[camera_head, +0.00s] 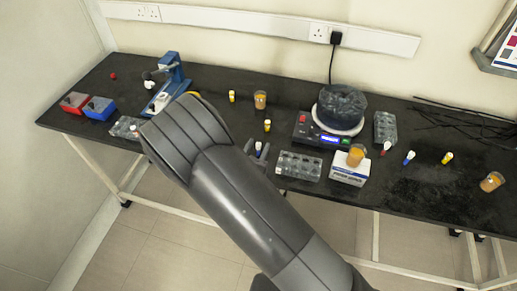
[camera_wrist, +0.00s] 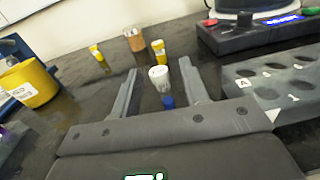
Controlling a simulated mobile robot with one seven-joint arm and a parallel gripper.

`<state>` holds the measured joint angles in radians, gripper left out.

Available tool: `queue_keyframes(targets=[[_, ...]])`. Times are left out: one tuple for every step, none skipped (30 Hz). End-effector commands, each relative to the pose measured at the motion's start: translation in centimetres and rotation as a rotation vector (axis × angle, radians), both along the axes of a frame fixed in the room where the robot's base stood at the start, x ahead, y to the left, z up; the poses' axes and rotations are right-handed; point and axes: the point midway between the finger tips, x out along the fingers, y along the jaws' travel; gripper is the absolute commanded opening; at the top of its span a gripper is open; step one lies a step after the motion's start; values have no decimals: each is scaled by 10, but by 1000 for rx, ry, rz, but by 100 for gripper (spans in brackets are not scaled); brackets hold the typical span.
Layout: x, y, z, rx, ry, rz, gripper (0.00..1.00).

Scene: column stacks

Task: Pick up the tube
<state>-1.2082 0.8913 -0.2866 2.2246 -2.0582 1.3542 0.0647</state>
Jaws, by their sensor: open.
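A tube with a white cap (camera_wrist: 159,77) and a blue lower part stands upright between the two fingers of my gripper (camera_wrist: 160,68) in the wrist view. The fingers are apart, with dark bench showing on both sides of the tube, so it is not clasped. In the head view this tube (camera_head: 258,147) shows small by the gripper (camera_head: 254,149), close to the bench's front edge; my arm hides part of the gripper. Other small tubes stand on the bench, including yellow-capped ones (camera_head: 267,126) (camera_head: 232,96) behind it and a blue one (camera_head: 409,158) to the right.
A grey rack (camera_head: 299,166) stands just right of my gripper; it also shows in the wrist view (camera_wrist: 282,82). A white box (camera_head: 349,172) bears a beaker (camera_head: 356,155). A device with a display (camera_head: 322,134) stands behind. A yellow container (camera_wrist: 28,85) is at left.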

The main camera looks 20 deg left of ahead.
Motion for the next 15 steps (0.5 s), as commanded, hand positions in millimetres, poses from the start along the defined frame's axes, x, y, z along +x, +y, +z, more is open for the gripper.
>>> queue_keyframes(targets=[[7, -1, 0, -1, 1, -1, 41], [9, -1, 0, -1, 1, 0, 41], [12, -1, 0, -1, 0, 0, 41], [12, -1, 0, -1, 0, 0, 41], [12, -1, 0, -1, 0, 0, 41], [12, -1, 0, -1, 1, 0, 41], [12, -1, 0, -1, 1, 0, 41], [12, -1, 0, -1, 1, 0, 41], [12, -1, 0, -1, 1, 0, 40], [12, -1, 0, -1, 1, 0, 38], [12, -1, 0, -1, 1, 0, 35], [12, -1, 0, -1, 1, 0, 32], [12, -1, 0, -1, 1, 0, 30], [12, -1, 0, -1, 1, 0, 27], [12, -1, 0, -1, 1, 0, 24]])
